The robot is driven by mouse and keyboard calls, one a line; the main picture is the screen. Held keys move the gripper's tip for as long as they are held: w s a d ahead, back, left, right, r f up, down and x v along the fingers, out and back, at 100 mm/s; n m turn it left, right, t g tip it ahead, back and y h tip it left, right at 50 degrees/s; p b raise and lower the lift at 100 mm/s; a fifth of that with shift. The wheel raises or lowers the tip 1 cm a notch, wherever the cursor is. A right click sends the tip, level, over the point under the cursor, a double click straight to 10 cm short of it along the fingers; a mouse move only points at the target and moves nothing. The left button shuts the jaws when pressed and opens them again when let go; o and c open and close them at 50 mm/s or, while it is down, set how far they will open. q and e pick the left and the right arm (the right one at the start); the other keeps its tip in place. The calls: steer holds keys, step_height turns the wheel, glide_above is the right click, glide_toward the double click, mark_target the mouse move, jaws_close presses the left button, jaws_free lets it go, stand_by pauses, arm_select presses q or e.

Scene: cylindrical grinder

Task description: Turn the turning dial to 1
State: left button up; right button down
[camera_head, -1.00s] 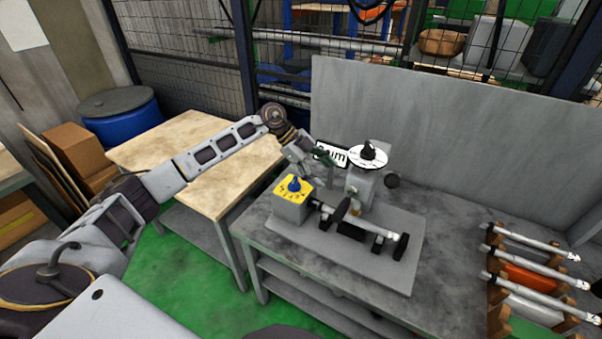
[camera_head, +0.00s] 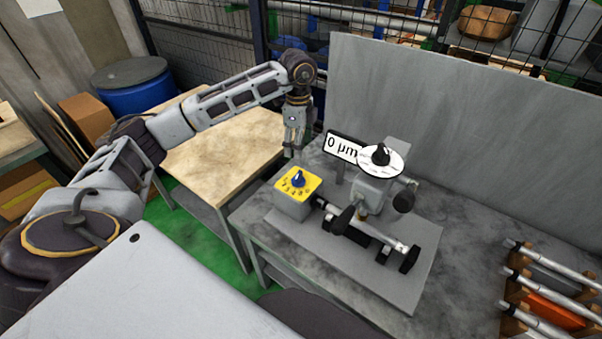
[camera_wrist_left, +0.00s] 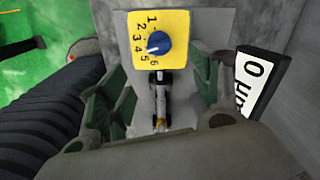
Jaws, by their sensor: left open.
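The turning dial is a blue knob (camera_head: 298,178) on a yellow plate (camera_head: 290,190) atop a grey box at the left end of the grinder. In the left wrist view the knob (camera_wrist_left: 158,43) has a white mark pointing left, around the 4, beside numbers 1 to 6. My left gripper (camera_head: 290,152) hangs pointing down, above and behind the dial, apart from it. In the wrist view its green-padded fingers (camera_wrist_left: 160,95) are spread wide with nothing between them. My right gripper is out of view.
A display reading "0 µm" (camera_head: 342,147) stands close to the left gripper's right. The grinder has a white disc with a black knob (camera_head: 380,157) and a horizontal shaft (camera_head: 370,234). Metal rods (camera_head: 545,285) rest on a rack at right. A wooden-topped table (camera_head: 220,150) stands at left.

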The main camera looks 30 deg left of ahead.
mark_target(299, 174)
arm_select(q)
steer(key=shift+s, duration=0.15)
steer(key=shift+f+p, duration=1.3)
steer(key=shift+f, duration=5.6)
steer(key=c, duration=1)
